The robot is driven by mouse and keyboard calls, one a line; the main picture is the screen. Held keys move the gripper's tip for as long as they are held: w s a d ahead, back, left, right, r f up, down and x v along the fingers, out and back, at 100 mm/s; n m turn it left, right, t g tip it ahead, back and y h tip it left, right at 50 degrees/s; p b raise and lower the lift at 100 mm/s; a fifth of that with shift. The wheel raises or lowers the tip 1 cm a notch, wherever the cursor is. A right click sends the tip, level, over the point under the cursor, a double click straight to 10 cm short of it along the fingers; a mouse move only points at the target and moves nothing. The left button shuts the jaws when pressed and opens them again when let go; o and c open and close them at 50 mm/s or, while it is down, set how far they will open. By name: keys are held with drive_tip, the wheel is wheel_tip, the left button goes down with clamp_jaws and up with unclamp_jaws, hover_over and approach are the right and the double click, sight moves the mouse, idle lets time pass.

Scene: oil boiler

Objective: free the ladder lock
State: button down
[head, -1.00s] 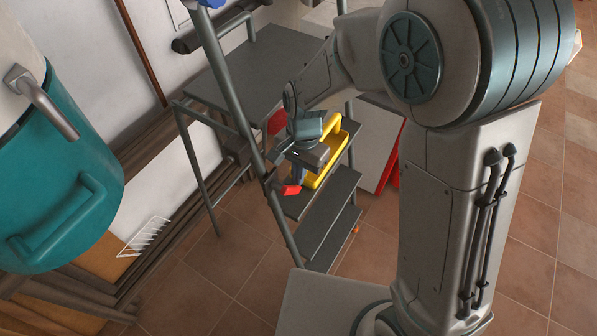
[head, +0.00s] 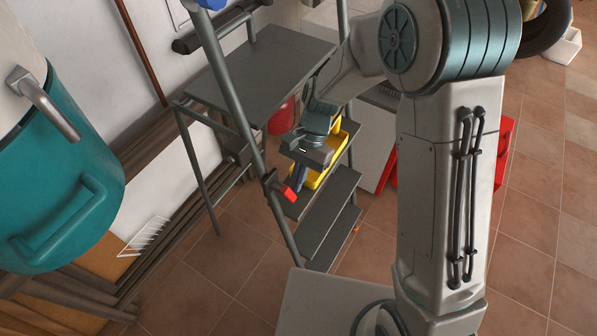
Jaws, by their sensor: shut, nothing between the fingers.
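The grey ladder (head: 247,125) stands left of my arm, with a wide platform at the top and dark steps below. The ladder lock (head: 288,194) is a small red lever on a dark clamp at the ladder's front rail. It points right and slightly down. My gripper (head: 299,184) is shut and empty, with its fingers pointing down just right of the red lever. Its fingertips lie close to the lever, and I cannot tell whether they touch it. My wrist hides part of a step and of the yellow tray behind it.
The yellow tray (head: 334,160) sits on the ladder behind my gripper. A large teal tank (head: 65,170) fills the left side. A white wire rack (head: 146,236) lies near the wall. Red objects stand behind the ladder and my arm. Tiled floor is open at right.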

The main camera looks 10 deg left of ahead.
drive_tip(key=shift+s+a+f+g+y, duration=0.15)
drive_tip(key=shift+s+f+g+y, duration=0.15)
drive_tip(key=shift+f+g, duration=0.6)
drive_tip(key=shift+s+r, duration=0.15)
drive_tip(key=shift+r, duration=0.1)
drive_tip(key=v, duration=1.5)
drive_tip(key=s+d+r+n+t+h, duration=0.1)
drive_tip(key=s+d+r+t, duration=0.1)
drive_tip(key=d, duration=0.5)
drive_tip(key=s+d+r+n+t, duration=0.1)
drive_tip(key=s+d+r+t, duration=0.1)
drive_tip(key=s+d+t, duration=0.2)
drive_tip(key=s+d+r+n+t+h, duration=0.1)
drive_tip(key=s+d+r+n+t, duration=0.1)
drive_tip(key=s+d, duration=0.6)
drive_tip(key=shift+s+d+r+t+h, duration=0.15)
drive_tip(key=shift+d+r+t+h, duration=0.3)
drive_tip(key=shift+d+t, duration=0.75)
